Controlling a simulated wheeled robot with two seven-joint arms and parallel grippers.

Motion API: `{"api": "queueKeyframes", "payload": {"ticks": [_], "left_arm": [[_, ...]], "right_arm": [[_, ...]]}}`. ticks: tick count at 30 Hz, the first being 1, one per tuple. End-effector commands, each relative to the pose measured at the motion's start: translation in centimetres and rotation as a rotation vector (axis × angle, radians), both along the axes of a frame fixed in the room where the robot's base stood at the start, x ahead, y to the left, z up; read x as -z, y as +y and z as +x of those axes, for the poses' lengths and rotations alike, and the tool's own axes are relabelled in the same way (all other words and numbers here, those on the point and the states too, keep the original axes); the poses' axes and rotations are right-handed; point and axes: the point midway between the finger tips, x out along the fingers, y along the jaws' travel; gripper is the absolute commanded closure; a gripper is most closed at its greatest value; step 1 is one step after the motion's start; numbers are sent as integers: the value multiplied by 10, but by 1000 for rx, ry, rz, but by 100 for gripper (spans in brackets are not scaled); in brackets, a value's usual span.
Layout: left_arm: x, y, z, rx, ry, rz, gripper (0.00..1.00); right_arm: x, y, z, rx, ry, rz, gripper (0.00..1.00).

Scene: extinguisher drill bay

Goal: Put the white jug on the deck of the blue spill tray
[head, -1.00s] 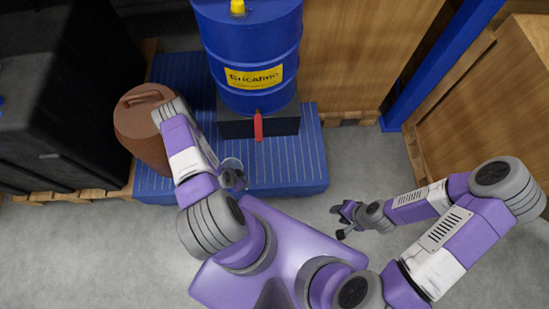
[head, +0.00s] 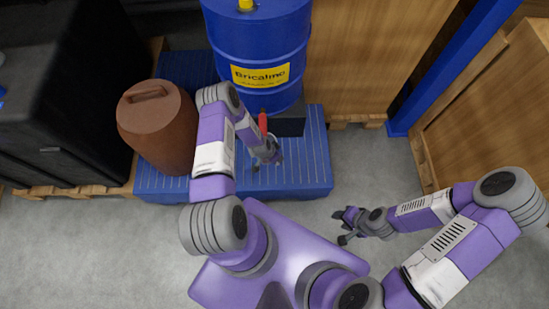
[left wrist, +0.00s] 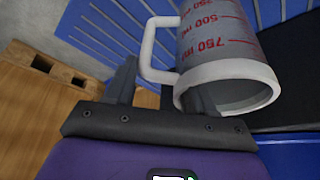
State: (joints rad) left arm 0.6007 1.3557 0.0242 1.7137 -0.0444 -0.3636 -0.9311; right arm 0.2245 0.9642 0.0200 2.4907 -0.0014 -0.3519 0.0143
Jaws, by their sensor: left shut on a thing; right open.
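The white jug (left wrist: 217,35) has red millilitre marks, a white rim and a white handle. It shows clearly in the left wrist view; in the head view the gripper and arm mostly hide it. My left gripper (head: 268,152) is shut on the jug by its handle side; its fingers also show in the left wrist view (left wrist: 160,92). It is over the front of the blue spill tray (head: 313,165), just below the red tap. I cannot tell whether the jug touches the ribbed deck. My right gripper (head: 343,226) is open and empty over the floor at right.
A blue drum (head: 262,50) with a yellow label stands behind on a black block (head: 290,127), its red tap (head: 262,122) close to my left gripper. A brown container (head: 157,125) stands on the tray's left. Wooden crates stand at right. The tray's front right is clear.

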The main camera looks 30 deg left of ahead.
Motion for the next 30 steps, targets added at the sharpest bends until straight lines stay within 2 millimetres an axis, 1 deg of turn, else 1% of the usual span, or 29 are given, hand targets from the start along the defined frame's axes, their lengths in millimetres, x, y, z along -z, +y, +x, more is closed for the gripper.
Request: {"api": "queueKeyframes", "payload": {"ticks": [1,4,6,12,16,17,18,21,30], "left_arm": [[17,1,-5,-6,8,-2,100],[32,1,-5,-5,7,-1,100],[35,1,-4,-3,6,-1,100],[33,1,-4,-1,6,0,100],[37,1,-4,-1,6,0,100],[36,1,-5,-2,6,0,41],[35,1,-5,-2,6,0,35],[35,1,-5,-2,6,0,20],[34,1,-5,-2,6,0,20]], "right_arm": [[8,0,0,0,0,0,57],[15,0,0,1,0,0,57],[16,0,0,1,0,0,57],[14,0,0,0,0,0,57],[18,0,0,0,0,0,57],[17,0,0,0,0,0,57],[16,0,0,1,0,0,57],[16,0,0,0,0,0,57],[15,0,0,1,0,0,57]]}}
